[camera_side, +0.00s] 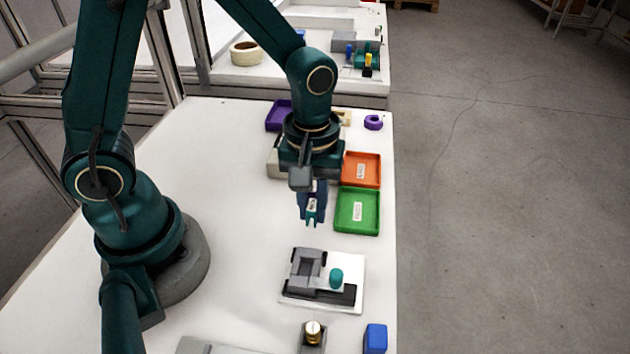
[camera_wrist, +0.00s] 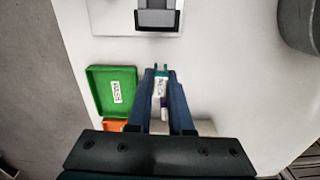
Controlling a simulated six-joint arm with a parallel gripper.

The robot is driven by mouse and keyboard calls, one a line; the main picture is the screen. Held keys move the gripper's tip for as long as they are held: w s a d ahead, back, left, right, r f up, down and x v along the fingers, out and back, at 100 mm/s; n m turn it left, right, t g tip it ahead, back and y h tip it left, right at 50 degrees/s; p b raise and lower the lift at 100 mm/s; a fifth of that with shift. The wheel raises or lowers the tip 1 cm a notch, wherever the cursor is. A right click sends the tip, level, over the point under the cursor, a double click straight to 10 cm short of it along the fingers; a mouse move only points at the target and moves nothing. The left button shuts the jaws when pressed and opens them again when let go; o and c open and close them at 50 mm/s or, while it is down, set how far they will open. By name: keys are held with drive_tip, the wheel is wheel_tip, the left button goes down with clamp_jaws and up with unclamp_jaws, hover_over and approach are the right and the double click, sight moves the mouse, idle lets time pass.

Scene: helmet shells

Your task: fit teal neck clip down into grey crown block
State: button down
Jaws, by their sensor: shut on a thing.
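The teal neck clip (camera_side: 311,212) is held in my gripper (camera_side: 312,205), which is shut on it, with its two prongs pointing down. The clip (camera_wrist: 161,78) also shows between the dark blue fingers of my gripper (camera_wrist: 162,95) in the wrist view, with a white label on it. The grey crown block (camera_side: 309,266) stands on a white base plate on the table, nearer the side camera than my gripper. Part of the crown block (camera_wrist: 158,17) shows at the top of the wrist view, cut off. The clip is in the air, apart from the block.
A teal cylinder (camera_side: 336,277) stands on the white plate (camera_side: 352,262) beside the block. A green tray (camera_side: 357,212) and an orange tray (camera_side: 361,169) lie right of my gripper. A blue block (camera_side: 375,338) and a brass-topped piece (camera_side: 313,332) stand at the front.

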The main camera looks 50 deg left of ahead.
drive_tip(key=shift+f, duration=0.8)
drive_tip(key=shift+f, duration=0.25)
drive_tip(key=c, duration=0.8)
unclamp_jaws()
drive_tip(key=shift+r, duration=0.15)
